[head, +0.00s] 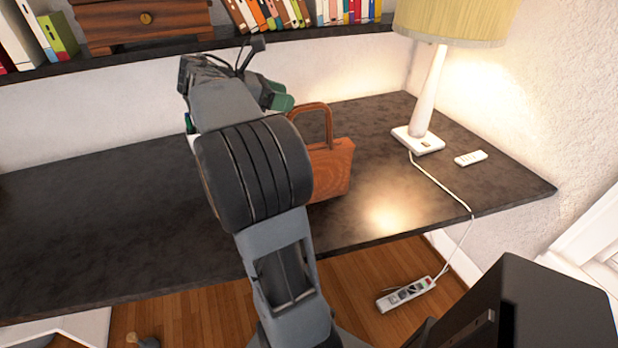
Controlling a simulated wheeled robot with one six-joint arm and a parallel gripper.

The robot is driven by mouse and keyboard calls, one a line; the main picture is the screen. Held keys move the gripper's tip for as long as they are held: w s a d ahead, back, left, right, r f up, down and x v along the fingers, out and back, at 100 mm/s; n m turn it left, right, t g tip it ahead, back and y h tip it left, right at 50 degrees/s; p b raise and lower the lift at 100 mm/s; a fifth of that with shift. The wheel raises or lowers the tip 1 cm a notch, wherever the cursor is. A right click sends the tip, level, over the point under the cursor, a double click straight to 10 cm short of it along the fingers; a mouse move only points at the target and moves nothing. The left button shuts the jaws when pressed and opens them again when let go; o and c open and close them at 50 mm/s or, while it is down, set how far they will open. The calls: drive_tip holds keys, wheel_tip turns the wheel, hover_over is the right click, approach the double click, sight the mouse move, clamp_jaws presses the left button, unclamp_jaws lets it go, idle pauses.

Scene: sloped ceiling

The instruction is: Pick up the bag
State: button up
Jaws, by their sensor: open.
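A reddish-brown bag (335,165) with a tall arched handle stands upright on the dark desk (110,220), right of the middle. My arm hides its left part. My gripper (278,98) is at the far end of the arm, with one green-tipped finger showing behind and above the bag's left side. Most of the gripper is hidden by my arm. It holds nothing that I can see, and I cannot tell whether it touches the bag's handle.
A lamp (428,95) with a yellow shade stands right of the bag, beside a white remote (470,158). Its cord runs to a power strip (405,292) on the floor. A shelf (110,65) with books and a wooden drawer box (142,22) is behind. The desk's left is clear.

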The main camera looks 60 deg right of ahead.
sight(311, 104)
drive_tip(key=shift+x, duration=3.05)
drive_tip(key=shift+a+f, duration=0.1)
clamp_jaws()
